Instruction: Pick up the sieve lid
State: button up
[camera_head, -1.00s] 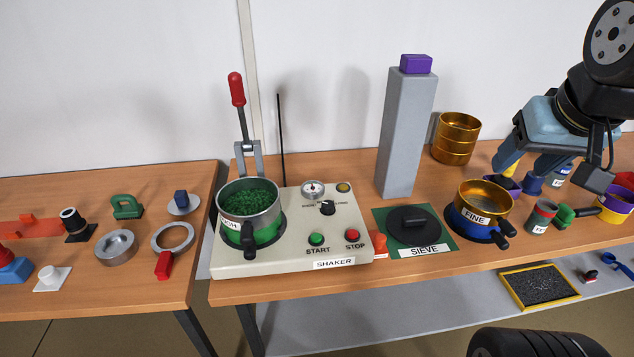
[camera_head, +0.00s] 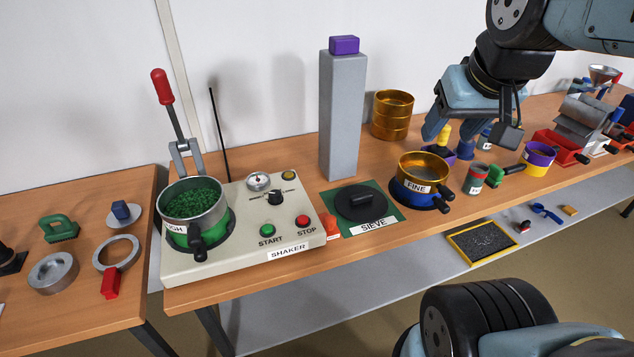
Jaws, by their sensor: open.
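My gripper (camera_head: 473,142) is open and empty, up and to the right of the lid, above and behind the FINE pan.
A small orange piece (camera_head: 330,224) sits at the mat's left.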

aim_at(362, 203)
jog(key=u, duration=1.05)
jog(key=k, duration=1.1)
jog(key=z, duration=0.9)
jog(key=i, duration=0.6)
jog(key=u, duration=0.4)
